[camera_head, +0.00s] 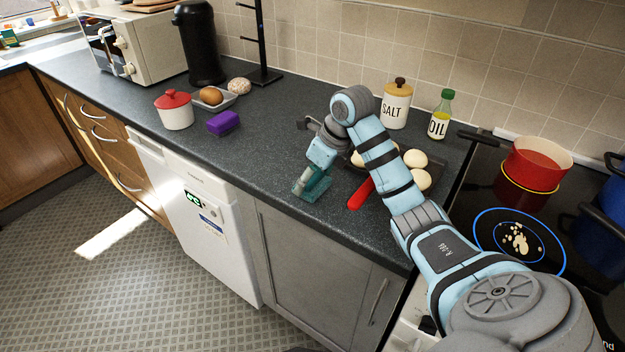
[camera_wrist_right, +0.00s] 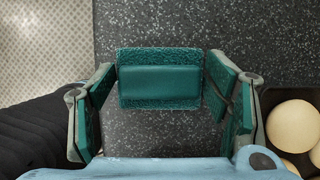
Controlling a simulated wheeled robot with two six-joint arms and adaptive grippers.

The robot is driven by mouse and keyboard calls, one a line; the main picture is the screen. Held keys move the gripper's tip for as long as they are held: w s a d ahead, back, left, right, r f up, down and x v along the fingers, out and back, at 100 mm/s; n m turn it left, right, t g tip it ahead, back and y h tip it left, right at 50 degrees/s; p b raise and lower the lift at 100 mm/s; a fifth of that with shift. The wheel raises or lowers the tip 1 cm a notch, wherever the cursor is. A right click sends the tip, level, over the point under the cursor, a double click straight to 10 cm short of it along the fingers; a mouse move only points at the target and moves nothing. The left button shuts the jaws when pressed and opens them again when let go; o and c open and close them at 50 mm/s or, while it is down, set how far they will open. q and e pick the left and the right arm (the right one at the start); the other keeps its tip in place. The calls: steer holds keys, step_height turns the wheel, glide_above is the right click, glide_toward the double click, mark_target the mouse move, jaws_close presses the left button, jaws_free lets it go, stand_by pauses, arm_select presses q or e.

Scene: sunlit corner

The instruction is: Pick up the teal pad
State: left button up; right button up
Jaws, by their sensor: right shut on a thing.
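The teal pad (camera_head: 318,187) is at the front of the dark worktop, partly hidden by my right gripper (camera_head: 306,181). In the right wrist view the teal pad (camera_wrist_right: 160,78) lies crosswise between the two teal-lined fingers, with a raised smooth band along its rough top. The fingers close on its left and right ends. Whether its underside touches the worktop I cannot tell. My left gripper is not in view.
A dark tray with pale round buns (camera_head: 420,180) and a red handle (camera_head: 360,194) are close to the right. A purple block (camera_head: 223,123) lies to the left. The hob with a red pot (camera_head: 536,163) is far right. The worktop between block and gripper is clear.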

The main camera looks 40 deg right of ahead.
steer(key=shift+r, duration=0.55)
step_height(320, 180, up, 7)
steer(key=p, duration=0.4)
steer(key=shift+p, duration=0.3)
step_height(320, 180, up, 12)
steer(key=p, duration=1.2)
